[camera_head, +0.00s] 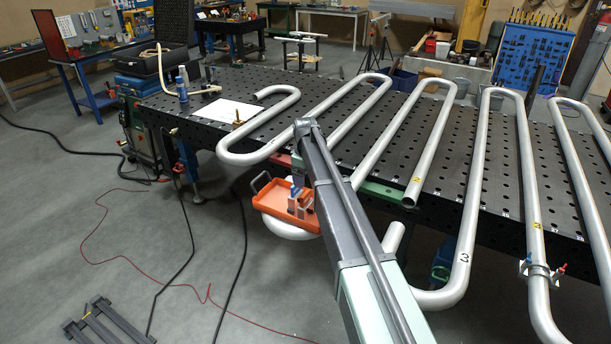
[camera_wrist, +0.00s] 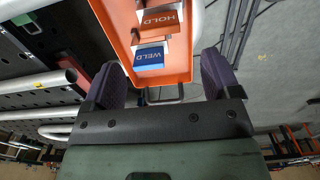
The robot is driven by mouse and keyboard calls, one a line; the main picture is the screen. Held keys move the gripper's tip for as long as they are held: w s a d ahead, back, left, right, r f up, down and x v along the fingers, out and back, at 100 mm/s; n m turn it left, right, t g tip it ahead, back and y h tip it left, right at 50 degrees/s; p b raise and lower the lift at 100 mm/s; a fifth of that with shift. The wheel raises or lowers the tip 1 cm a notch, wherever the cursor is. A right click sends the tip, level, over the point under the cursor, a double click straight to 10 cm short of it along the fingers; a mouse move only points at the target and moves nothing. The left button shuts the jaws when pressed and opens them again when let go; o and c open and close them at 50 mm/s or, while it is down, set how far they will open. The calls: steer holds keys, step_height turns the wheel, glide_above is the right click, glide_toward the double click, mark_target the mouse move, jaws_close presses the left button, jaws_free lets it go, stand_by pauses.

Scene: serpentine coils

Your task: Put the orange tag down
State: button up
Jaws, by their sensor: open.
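In the wrist view, an orange-brown tag marked HOLD (camera_wrist: 160,20) lies in the orange tray, at the top of the picture. A blue tag marked WELD (camera_wrist: 149,56) lies nearer to me. My gripper (camera_wrist: 160,72) is open, its two dark fingers wide apart on either side of the tray's near end. Nothing shows gripped between them. In the head view, the orange tray (camera_head: 268,207) hangs beside the table's near edge, with small tags inside. My arm covers part of it, and the gripper cannot be made out clearly there.
The black perforated table (camera_head: 395,130) carries long bent grey serpentine pipes (camera_head: 434,150). Pipe bends overhang the near edge right of the tray. Floor at left is mostly open, with cables.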

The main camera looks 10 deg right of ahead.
steer(key=s+a+r+m, duration=0.1)
steer(key=s+m, duration=0.3)
steer(key=s, duration=1.4)
steer(key=s+a+m, duration=0.3)
steer(key=s+m, duration=0.2)
steer(key=s, duration=1.4)
steer(key=shift+a+r, duration=0.2)
steer(key=shift+r, duration=0.15)
steer(key=shift+s, duration=0.1)
